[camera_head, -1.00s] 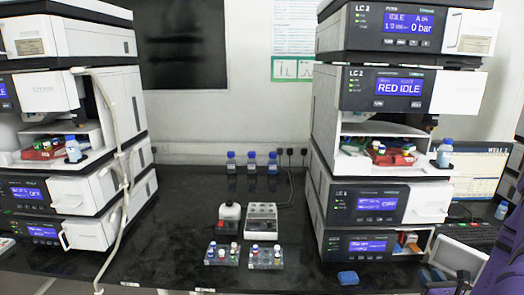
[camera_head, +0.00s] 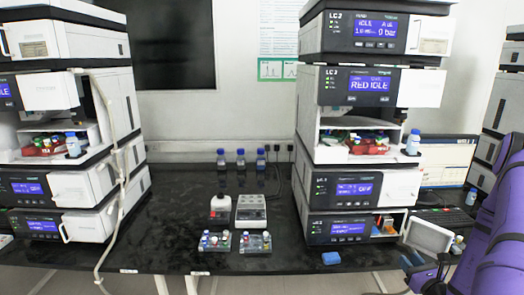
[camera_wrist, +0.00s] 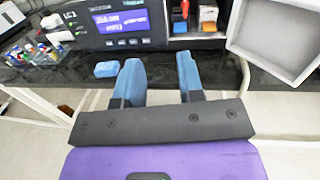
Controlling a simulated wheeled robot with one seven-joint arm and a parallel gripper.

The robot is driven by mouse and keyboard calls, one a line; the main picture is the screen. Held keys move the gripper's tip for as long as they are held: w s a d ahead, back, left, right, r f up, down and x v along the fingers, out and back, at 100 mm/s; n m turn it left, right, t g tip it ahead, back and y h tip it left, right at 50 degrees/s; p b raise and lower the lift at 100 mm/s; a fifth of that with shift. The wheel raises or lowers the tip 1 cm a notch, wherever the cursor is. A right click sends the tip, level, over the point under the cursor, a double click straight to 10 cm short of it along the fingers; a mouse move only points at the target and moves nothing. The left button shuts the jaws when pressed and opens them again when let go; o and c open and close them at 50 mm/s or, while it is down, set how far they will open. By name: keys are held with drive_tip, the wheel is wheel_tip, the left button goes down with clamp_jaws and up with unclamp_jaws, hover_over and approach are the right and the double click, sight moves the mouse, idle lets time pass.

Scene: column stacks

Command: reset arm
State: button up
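My gripper (camera_wrist: 160,85) shows in the wrist view with two blue fingers set apart and nothing between them. It hangs in front of the black bench edge, below the lower module of the right column stack. In the head view my purple arm stands at the lower right, and my gripper is at best partly visible there. The right column stack (camera_head: 350,190) has several modules with blue displays. The left column stack (camera_head: 65,190) stands across the bench.
A blue block (camera_head: 331,258) lies near the bench's front edge. Three blue-capped bottles (camera_head: 241,158) stand at the back. An open white door (camera_head: 428,236) juts from the right stack.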

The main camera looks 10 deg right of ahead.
drive_tip(key=w+a+r+n+g+y, duration=0.3)
drive_tip(key=a+r+n+y, duration=0.5)
drive_tip(key=a+r, duration=0.15)
drive_tip(key=w+a+r+n+g+y, duration=0.2)
drive_tip(key=a+r+n+g+y, duration=0.2)
drive_tip(key=a+r+n+y, duration=0.45)
drive_tip(key=s+a+r+n+g+h, duration=0.6)
drive_tip(key=s+a+r+n+g, duration=0.6)
drive_tip(key=a+r, duration=0.25)
drive_tip(key=s+d+r+n+t+h, duration=0.1)
drive_tip(key=s+r+n+t+h, duration=0.5)
drive_tip(key=s+r+n+h, duration=0.2)
drive_tip(key=shift+s+d, duration=0.3)
drive_tip(key=shift+s, duration=0.7)
drive_tip(key=shift+h, duration=0.25)
